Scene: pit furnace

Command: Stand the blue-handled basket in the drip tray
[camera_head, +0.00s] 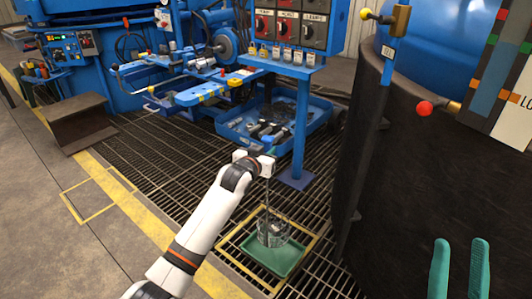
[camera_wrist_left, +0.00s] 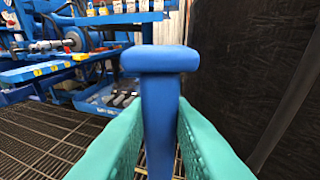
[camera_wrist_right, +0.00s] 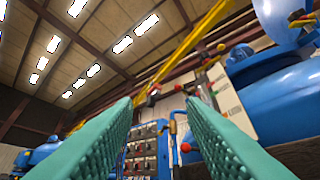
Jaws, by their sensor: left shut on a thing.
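My left gripper (camera_head: 266,163) is shut on the blue handle (camera_wrist_left: 160,90) of the basket, with a green finger on each side of it in the left wrist view. The wire basket (camera_head: 273,232) hangs upright below on a thin stem. In the head view it appears within the outline of the green drip tray (camera_head: 262,259). I cannot tell whether its bottom touches the tray. My right gripper (camera_head: 460,250) is open and empty at the lower right. Its two green fingers stand apart in the right wrist view (camera_wrist_right: 160,105).
A yellow frame (camera_head: 310,250) surrounds the tray on the floor grating. A large dark furnace wall (camera_head: 420,170) stands close on the right. A blue post (camera_head: 301,125) and a blue bin of tools (camera_head: 230,127) are behind. The grating to the left is clear.

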